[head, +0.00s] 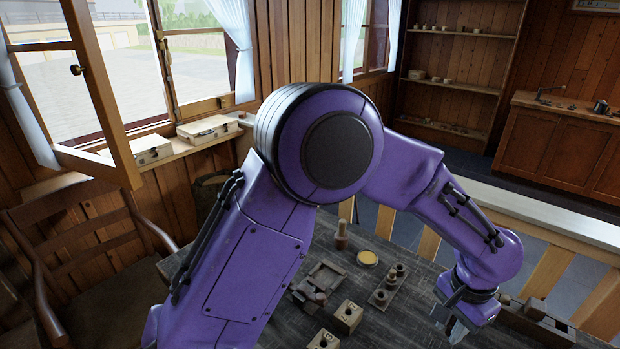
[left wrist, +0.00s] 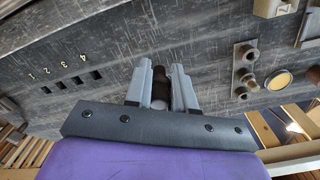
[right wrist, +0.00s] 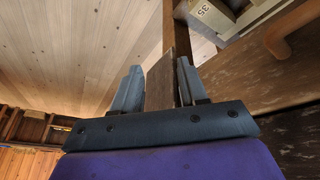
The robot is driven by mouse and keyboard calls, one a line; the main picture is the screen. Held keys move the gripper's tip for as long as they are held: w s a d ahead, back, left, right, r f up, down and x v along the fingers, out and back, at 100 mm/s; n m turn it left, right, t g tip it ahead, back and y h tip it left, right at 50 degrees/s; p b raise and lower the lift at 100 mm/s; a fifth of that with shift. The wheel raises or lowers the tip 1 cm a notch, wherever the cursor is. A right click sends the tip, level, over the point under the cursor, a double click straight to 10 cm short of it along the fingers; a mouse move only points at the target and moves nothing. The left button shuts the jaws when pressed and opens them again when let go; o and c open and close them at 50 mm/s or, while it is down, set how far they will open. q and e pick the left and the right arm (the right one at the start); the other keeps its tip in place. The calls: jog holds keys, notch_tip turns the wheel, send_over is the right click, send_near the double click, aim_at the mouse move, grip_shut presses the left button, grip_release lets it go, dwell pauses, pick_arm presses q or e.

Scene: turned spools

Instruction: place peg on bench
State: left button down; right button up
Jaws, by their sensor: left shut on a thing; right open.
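My left gripper (head: 452,322) is low over the right part of the dark workbench (head: 400,325) in the head view. In the left wrist view its two grey fingers (left wrist: 161,68) are shut on a dark brown turned peg (left wrist: 160,84). The peg's lower part is hidden between the fingers, and the bench top (left wrist: 130,50) shows behind it. I cannot tell whether the peg touches the bench. My right gripper (right wrist: 158,68) is open in the right wrist view. A brown wooden edge shows between its fingers, apparently behind them. It is not visible in the head view.
On the bench are a stand with pegs (head: 388,287), a yellow disc (head: 367,258), a turned spool (head: 341,237), a wooden fixture (head: 319,284) and a numbered block (head: 347,317). A wooden box (head: 535,312) is at the right. Numbered square holes (left wrist: 72,82) show in the left wrist view.

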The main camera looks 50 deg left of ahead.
pick_arm(q)
jog(key=shift+f, duration=0.1)
jog(key=shift+w+a, duration=0.1)
jog(key=shift+a, duration=0.25)
jog(key=w+a+f+p, duration=0.3)
jog(key=w+a+f, duration=0.15)
jog(key=a, duration=0.35)
jog(key=p, duration=0.1)
send_over(400, 313)
notch_tip(400, 313, down, 5)
jog(key=shift+s+d+f, duration=0.1)
notch_tip(400, 313, down, 2)
jog(key=shift+f+p, duration=0.25)
jog(key=shift+p, duration=0.7)
jog(key=shift+f, duration=0.35)
jog(key=shift+f, duration=0.1)
jog(key=c, duration=1)
grip_release()
jog(key=shift+f, duration=0.1)
